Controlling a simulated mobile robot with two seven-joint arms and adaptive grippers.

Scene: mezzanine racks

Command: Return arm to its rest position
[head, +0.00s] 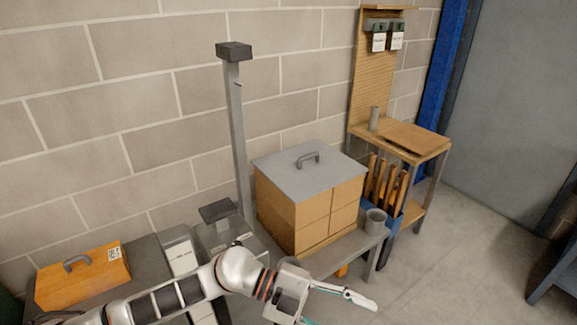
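My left arm comes in from the lower left and reaches across the bottom of the head view. Its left gripper (342,310) is at the bottom centre, in front of the low bench with the wooden box. One pale finger points right; a bit of the other shows at the bottom edge, well apart from it. The gripper looks open, with nothing seen between the fingers. Part of it is cut off by the frame. My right arm and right gripper are not in view.
A wooden box with a grey lid (290,178) stands on a low bench, with a grey cup (375,222) beside it. An orange case (83,277) lies at left. A grey post (237,140) rises behind the arm.

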